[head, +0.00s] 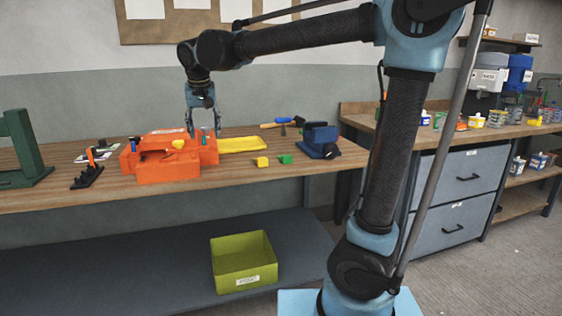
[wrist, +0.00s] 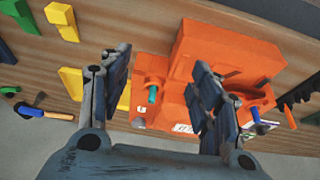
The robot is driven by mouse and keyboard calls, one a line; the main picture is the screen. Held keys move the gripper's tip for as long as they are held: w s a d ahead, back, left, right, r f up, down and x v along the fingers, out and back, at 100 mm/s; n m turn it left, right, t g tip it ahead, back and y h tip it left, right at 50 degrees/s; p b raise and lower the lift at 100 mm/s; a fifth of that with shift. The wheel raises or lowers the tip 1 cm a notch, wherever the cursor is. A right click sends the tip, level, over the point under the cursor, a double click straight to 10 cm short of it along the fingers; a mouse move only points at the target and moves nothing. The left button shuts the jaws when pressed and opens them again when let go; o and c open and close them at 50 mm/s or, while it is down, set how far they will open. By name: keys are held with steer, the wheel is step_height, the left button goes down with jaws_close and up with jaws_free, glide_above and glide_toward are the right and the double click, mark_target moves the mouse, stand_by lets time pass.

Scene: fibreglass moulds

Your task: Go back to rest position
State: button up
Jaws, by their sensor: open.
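My gripper (head: 204,120) hangs from my raised arm above the wooden bench. Its fingers point down over the right rear part of an orange mould block (head: 168,172). In the wrist view my gripper (wrist: 152,95) shows its two fingers spread apart with nothing held between them. The orange block (wrist: 225,65) lies beyond and between the fingers, and the right finger hides part of it. I cannot tell how much height separates the fingertips from the block.
A yellow piece (head: 241,144), a small yellow block (head: 262,162), a small green block (head: 285,159) and a blue vise-like tool (head: 320,139) lie right of the mould. A green stand (head: 22,150) is at left. A green bin (head: 243,262) sits below.

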steer(key=s+d+f+m, duration=0.1)
steer(key=d+f, duration=0.2)
steer(key=d, duration=0.7)
steer(key=s+d+f+g+h, duration=0.1)
steer(key=d+f, duration=0.3)
steer(key=d, duration=0.5)
steer(key=s+d+f+m, duration=0.1)
steer(key=d+f, duration=0.2)
steer(key=d, duration=0.7)
steer(key=s+d+f+m, duration=0.1)
steer(key=s+d+f, duration=1.4)
steer(key=f, duration=0.2)
steer(key=shift+g, duration=0.4)
